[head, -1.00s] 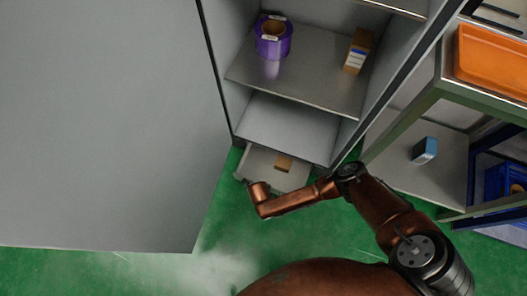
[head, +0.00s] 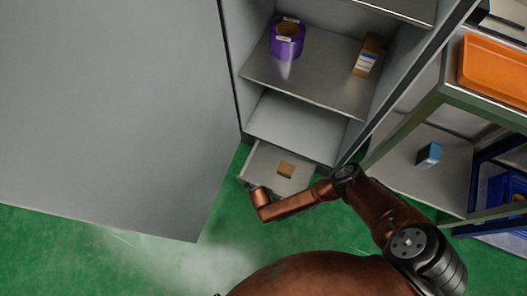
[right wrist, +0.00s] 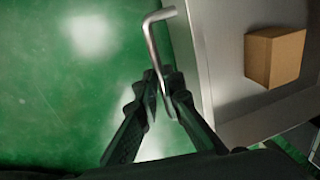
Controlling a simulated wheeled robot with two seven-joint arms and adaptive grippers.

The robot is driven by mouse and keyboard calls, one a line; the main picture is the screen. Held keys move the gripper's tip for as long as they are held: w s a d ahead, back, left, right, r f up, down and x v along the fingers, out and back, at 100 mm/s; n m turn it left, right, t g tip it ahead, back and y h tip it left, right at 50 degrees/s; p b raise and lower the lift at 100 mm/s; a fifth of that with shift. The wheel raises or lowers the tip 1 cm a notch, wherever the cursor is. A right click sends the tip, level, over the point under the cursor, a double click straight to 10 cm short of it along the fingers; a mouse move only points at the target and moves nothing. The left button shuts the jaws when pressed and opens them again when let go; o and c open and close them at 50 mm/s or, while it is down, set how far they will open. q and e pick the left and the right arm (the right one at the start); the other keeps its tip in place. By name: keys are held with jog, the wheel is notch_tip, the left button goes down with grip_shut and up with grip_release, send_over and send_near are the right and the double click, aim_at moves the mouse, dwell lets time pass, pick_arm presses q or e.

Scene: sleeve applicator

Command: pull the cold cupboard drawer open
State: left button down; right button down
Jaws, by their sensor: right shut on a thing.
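The cold cupboard (head: 300,120) stands open at upper centre in the head view. Its drawer (head: 262,162) at the bottom is partly pulled out, with a small brown box (head: 286,170) lying in it. In the right wrist view the drawer (right wrist: 222,60) and box (right wrist: 275,55) are at the right. The bent silver drawer handle (right wrist: 152,40) stands out from the drawer front. My right gripper (right wrist: 162,84) is shut on the handle; in the head view it is mostly hidden by my arm. My left gripper is not in view.
A purple roll (head: 287,38) and a brown and white carton (head: 368,57) sit on the cupboard shelf. The large grey door (head: 100,100) fills the left. A rack with an orange tray (head: 492,70) and a blue crate (head: 505,190) is at right. Green floor (head: 225,215) in front is clear.

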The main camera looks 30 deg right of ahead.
jog(key=shift+s+a, duration=0.1)
jog(key=shift+a, duration=0.15)
jog(key=c, duration=2)
grip_release()
jog(key=shift+s+d+f, duration=0.1)
jog(key=shift+c, duration=0.2)
notch_tip(320, 180, up, 12)
jog(key=s+a, duration=0.1)
jog(key=a, duration=0.1)
jog(key=shift+s+f, duration=0.1)
